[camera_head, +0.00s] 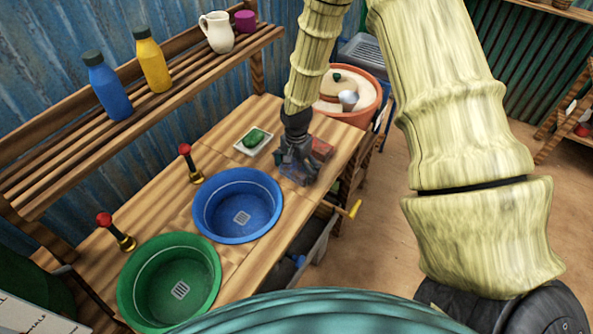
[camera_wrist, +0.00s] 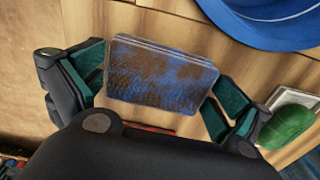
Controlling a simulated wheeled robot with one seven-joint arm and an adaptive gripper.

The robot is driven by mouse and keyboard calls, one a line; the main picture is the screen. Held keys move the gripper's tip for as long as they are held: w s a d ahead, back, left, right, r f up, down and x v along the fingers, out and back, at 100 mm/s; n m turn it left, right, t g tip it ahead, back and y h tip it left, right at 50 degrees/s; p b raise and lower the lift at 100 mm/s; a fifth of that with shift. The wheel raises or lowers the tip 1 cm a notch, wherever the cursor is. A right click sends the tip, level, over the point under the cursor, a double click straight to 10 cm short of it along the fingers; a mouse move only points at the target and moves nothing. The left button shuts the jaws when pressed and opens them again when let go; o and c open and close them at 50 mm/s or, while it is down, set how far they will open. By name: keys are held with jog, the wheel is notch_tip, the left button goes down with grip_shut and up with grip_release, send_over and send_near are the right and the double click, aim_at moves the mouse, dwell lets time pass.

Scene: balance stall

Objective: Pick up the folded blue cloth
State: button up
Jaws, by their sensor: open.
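The folded blue cloth (camera_wrist: 162,76), with brown stains, lies on the wooden counter. In the head view the cloth (camera_head: 292,177) is partly hidden by my gripper (camera_head: 300,160), which is just above it, pointing down. In the wrist view my gripper (camera_wrist: 159,88) is open, with one finger on each side of the cloth and small gaps showing beside it. I cannot tell how far below the fingertips the cloth is.
A red folded item (camera_head: 321,148) lies close behind the cloth. A white dish with green soap (camera_head: 255,138) is to its left. A blue basin (camera_head: 238,205) and a green basin (camera_head: 170,283) stand nearer. A yellow-handled tap (camera_head: 354,209) juts from the counter's right edge.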

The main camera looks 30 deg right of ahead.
aim_at(296, 167)
jog(key=c, duration=0.7)
jog(key=shift+r, duration=0.1)
jog(key=shift+r+b, duration=0.45)
jog(key=shift+r, duration=0.25)
jog(key=shift+r+b, duration=0.35)
jog(key=shift+r, duration=0.5)
jog(key=s+a+b, duration=0.1)
jog(key=s+a, duration=0.1)
jog(key=s, duration=0.3)
jog(key=s+a+r+b, duration=0.1)
jog(key=s+a, duration=0.1)
jog(key=s, duration=0.2)
jog(key=s+a+b, duration=0.2)
jog(key=s, duration=0.3)
jog(key=shift+s+a+r, duration=0.3)
jog(key=shift+a+r, duration=0.1)
